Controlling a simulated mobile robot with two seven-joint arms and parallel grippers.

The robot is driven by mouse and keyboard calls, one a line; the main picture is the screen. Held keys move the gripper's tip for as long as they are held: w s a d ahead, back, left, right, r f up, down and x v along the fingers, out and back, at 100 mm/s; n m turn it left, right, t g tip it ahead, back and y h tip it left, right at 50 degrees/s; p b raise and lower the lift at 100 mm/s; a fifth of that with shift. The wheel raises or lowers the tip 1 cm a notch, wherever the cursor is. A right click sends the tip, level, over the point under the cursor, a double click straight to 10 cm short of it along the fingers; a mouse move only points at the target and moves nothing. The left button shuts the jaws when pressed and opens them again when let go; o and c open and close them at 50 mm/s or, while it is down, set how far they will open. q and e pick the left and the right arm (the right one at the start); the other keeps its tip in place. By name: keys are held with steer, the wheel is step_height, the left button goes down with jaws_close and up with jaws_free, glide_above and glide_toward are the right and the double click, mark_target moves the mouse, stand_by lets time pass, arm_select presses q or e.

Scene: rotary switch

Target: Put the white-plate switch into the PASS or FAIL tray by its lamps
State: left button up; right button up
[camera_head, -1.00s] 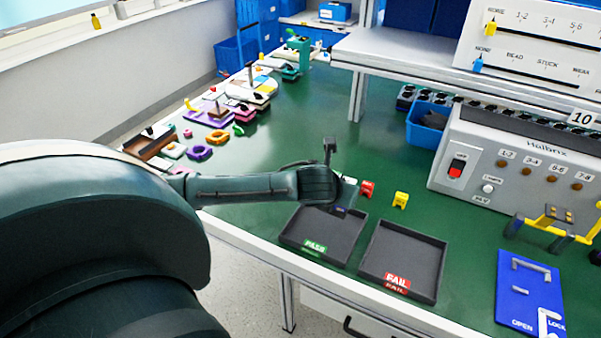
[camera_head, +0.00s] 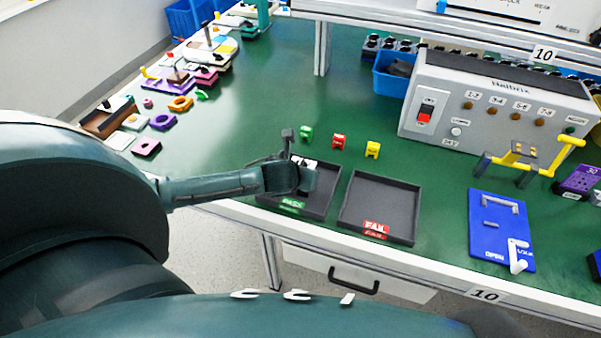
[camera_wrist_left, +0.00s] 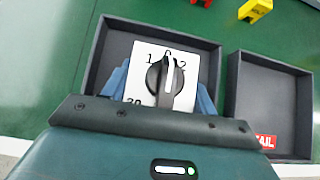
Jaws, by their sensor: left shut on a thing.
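The white-plate switch (camera_wrist_left: 165,72) with its black knob is between the blue fingers of my left gripper (camera_wrist_left: 165,90) in the left wrist view. My left gripper (camera_head: 303,178) is shut on the switch and is over the PASS tray (camera_head: 325,205) in the head view. Whether the switch touches the tray floor I cannot tell. My right gripper is not in view.
A grey test box (camera_head: 490,105) with a red switch and several lamps stands at the back right. A blue plate fixture (camera_head: 500,230) lies right. Several coloured parts lie at the far left.

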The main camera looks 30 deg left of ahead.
arm_select(q)
steer(key=shift+f, duration=0.1)
steer(key=o, duration=1.1)
